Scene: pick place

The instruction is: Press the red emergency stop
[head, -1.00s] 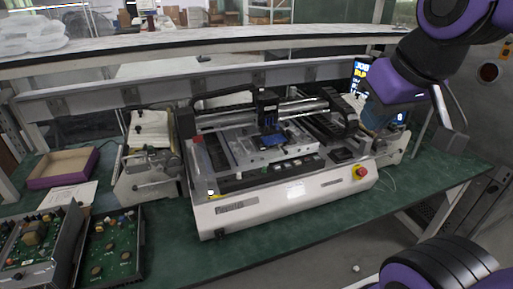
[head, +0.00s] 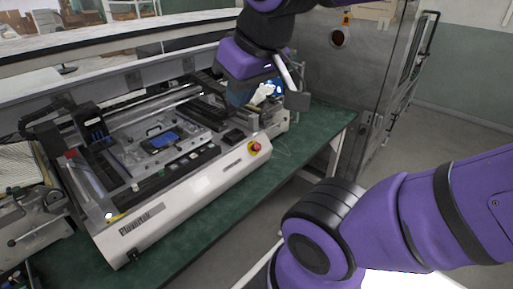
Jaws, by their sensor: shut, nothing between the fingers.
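The exact gap in depth between gripper and button is hard to tell.
The machine stands on a green-topped table (head: 310,122). My gripper and wrist cover part of its right rear. A grey metal cabinet (head: 360,60) stands at the right behind the table. The green strip before the machine is clear.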

